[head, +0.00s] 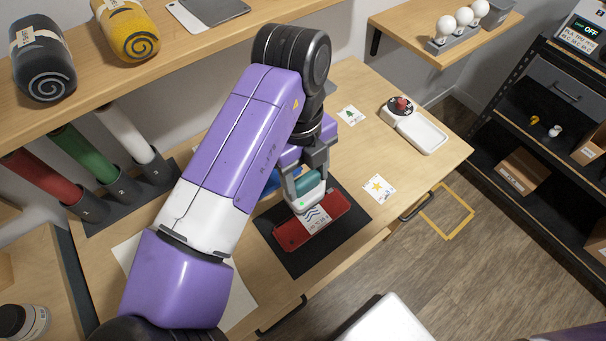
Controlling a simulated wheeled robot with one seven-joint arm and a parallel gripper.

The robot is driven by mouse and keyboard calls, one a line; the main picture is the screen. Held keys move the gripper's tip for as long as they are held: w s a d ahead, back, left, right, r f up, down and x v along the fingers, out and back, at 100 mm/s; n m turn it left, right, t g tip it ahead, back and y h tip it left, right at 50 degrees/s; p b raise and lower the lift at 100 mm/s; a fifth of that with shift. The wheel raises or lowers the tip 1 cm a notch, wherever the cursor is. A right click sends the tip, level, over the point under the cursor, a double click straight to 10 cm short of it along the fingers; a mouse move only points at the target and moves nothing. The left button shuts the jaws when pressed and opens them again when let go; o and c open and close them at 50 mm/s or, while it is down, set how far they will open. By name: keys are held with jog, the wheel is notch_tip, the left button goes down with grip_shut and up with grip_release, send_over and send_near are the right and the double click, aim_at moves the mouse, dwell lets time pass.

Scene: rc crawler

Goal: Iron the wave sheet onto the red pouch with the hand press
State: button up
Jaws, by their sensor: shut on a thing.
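The red pouch (290,238) lies on a black mat (354,212) on the wooden table. The wave sheet (318,221), white with dark wavy lines, lies on the pouch, partly hidden at its upper end. My gripper (303,176) is shut on the hand press (308,202), which has a teal top, a pale base and a small green light. The press is over the upper part of the wave sheet. I cannot tell from this view whether its base touches the sheet.
A star sheet (379,188) and a tree sheet (351,115) lie on the table (345,80). A white holder (421,133) with a red-knobbed black disc stands at the back right. Rolls in red, green and white stand at left. A shelf (215,45) overhangs the back.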

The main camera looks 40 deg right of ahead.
aim_at(306, 196)
jog(key=shift+f+b, duration=2.15)
jog(key=shift+f, duration=0.75)
jog(key=shift+f+b, duration=0.5)
jog(key=shift+f, duration=0.15)
dwell(4.5)
